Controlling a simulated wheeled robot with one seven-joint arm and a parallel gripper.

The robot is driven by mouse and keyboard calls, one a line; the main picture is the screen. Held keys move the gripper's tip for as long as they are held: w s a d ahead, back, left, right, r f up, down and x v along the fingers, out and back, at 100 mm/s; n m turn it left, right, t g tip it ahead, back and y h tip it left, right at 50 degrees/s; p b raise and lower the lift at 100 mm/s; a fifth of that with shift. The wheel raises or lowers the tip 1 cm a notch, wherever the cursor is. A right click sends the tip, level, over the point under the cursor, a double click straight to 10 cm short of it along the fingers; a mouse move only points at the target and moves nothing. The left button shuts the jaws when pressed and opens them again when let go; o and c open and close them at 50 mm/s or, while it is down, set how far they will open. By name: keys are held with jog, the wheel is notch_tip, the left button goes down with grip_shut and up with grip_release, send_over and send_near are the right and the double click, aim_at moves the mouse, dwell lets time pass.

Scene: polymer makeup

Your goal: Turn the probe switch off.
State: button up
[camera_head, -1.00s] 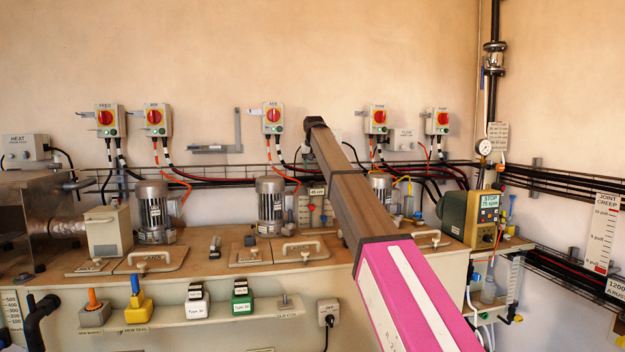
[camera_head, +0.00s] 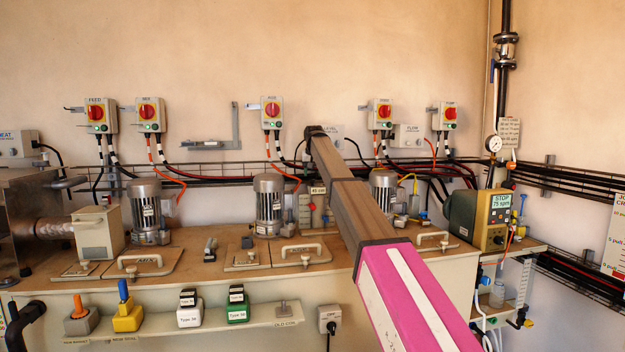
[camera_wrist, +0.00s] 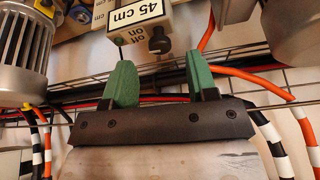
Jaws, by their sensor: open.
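A pale box with a "45 cm" label (camera_wrist: 139,14) shows upside down at the top of the wrist view. Its face carries "off" and "on" lettering, a black knob (camera_wrist: 159,40) and a small dark stub (camera_wrist: 118,41) beside the lettering. No "probe" lettering is readable. My gripper (camera_wrist: 161,75) is open and empty, its two green fingers apart, just below the box's face in the picture. The fingers appear apart from the knob. In the head view the "45 cm" label (camera_head: 317,190) shows just left of my arm, which hides my gripper and part of the box.
Motors (camera_head: 268,206) stand on the bench on both sides of the box. Cables (camera_wrist: 262,93) and a wire rack run behind my fingers. Red rotary switches (camera_head: 272,110) line the wall. A green pump (camera_head: 477,217) stands at right.

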aim_at(312, 180)
jog(key=x, duration=0.3)
jog(key=shift+f, duration=0.15)
jog(key=c, duration=0.9)
jog(key=shift+c, duration=0.2)
jog(key=shift+n, duration=0.3)
jog(key=n+y, duration=0.1)
jog(key=n, duration=0.1)
jog(key=n+y, duration=0.1)
jog(key=n, duration=0.1)
jog(key=shift+w+d+g, duration=0.15)
jog(key=shift+g, duration=0.15)
jog(key=n+g+y, duration=0.1)
jog(key=n, duration=0.4)
jog(key=shift+d+n, duration=0.1)
jog(key=shift+n, duration=0.2)
jog(key=shift+g, duration=0.3)
